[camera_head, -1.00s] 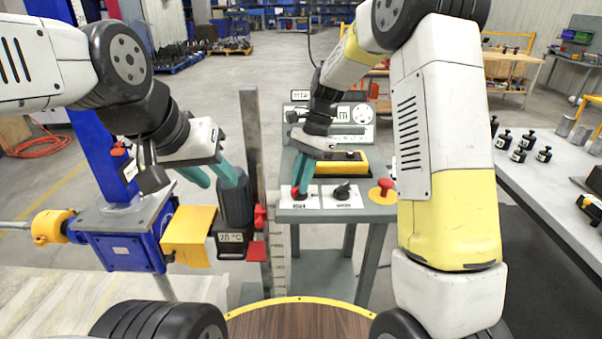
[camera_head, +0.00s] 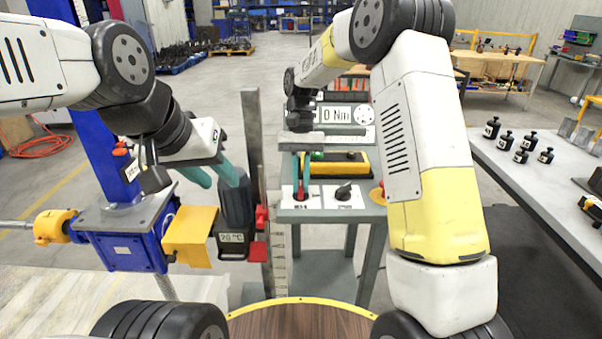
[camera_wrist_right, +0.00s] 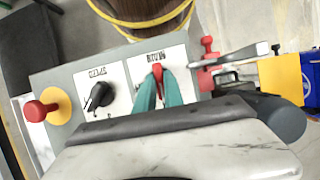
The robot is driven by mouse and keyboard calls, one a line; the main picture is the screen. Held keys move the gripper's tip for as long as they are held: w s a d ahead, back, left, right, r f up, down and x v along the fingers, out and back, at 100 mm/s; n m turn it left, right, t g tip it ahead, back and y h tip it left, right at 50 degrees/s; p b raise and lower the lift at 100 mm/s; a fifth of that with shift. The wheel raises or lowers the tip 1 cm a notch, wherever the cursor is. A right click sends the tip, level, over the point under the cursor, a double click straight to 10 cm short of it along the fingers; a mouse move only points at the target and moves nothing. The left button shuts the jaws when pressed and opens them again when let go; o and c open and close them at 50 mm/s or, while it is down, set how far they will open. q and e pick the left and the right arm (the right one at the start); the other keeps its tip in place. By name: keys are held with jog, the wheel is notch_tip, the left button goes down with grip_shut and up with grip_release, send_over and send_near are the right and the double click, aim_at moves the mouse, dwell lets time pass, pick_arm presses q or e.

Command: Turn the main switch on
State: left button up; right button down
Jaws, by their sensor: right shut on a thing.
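The main switch is a red handle on a white plate (camera_head: 285,203) on the grey control stand. The handle (camera_wrist_right: 157,72) shows between teal fingertips in the right wrist view. My right gripper (camera_head: 302,190) points down at it and is shut on it. The fingers hide most of the handle, so its exact turn angle is hard to read. My left gripper (camera_head: 212,178) has its teal fingers spread apart, by the top of a dark grey block (camera_head: 236,208) with a temperature label. I see no object clamped between them.
A black knob (camera_wrist_right: 99,97) and a red mushroom button on a yellow base (camera_wrist_right: 40,109) sit beside the switch. A yellow-and-black box (camera_head: 340,164) and a display reading 0 Nm (camera_head: 345,115) stand behind. A blue screw jack (camera_head: 120,240) is at left.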

jog(key=shift+w, duration=0.1)
dwell(0.3)
jog(key=c, duration=1.4)
grip_release()
jog(key=shift+c, duration=0.2)
jog(key=v, duration=0.7)
jog(key=shift+r, duration=0.4)
jog(key=shift+r, duration=0.1)
